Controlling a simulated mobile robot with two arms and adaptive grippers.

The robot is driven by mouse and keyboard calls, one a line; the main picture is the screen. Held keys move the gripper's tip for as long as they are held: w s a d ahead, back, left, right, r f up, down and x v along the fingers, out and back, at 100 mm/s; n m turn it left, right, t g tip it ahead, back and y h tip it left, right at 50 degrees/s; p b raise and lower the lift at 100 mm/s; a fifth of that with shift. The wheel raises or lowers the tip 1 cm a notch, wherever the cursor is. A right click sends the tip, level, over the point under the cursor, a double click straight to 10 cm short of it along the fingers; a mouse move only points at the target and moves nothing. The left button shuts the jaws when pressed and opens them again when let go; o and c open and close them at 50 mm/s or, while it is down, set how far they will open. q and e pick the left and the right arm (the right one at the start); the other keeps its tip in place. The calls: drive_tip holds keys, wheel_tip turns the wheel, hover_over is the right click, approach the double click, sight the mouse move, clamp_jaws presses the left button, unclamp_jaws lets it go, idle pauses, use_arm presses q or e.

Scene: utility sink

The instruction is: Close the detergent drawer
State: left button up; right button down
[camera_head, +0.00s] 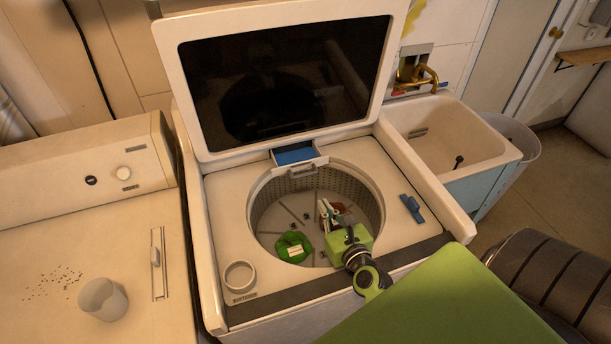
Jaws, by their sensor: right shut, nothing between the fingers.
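The detergent drawer (295,153) is at the back edge of the washer's round tub opening, below the raised lid. It stands pulled out, its blue inside showing and its grey handle (303,171) facing the tub. My right gripper (327,212) is green with dark fingers. It is over the tub opening, in front of and a little right of the drawer, apart from it. It is shut and empty. My left gripper is not in view.
The dark-glass lid (285,85) stands open behind the drawer. A green item with a pale label (293,247) lies in the tub (270,200). A blue clip-like item (412,208) is on the right deck. A cup (103,300) stands left; a sink (440,130) is right.

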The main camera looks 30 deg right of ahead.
drive_tip(key=r+x, duration=0.1)
drive_tip(key=x, duration=0.3)
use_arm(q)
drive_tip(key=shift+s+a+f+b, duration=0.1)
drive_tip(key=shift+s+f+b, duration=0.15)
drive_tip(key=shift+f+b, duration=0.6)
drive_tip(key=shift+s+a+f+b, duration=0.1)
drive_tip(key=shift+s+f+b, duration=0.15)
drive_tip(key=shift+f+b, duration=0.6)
use_arm(e)
approach(301, 163)
drive_tip(key=shift+w+d+f, duration=0.15)
drive_tip(key=shift+w+f, duration=0.55)
drive_tip(key=shift+f, duration=0.1)
drive_tip(key=shift+w+d+f, duration=0.15)
drive_tip(key=shift+w+f, duration=0.55)
drive_tip(key=shift+f, duration=0.15)
drive_tip(key=shift+w, duration=0.1)
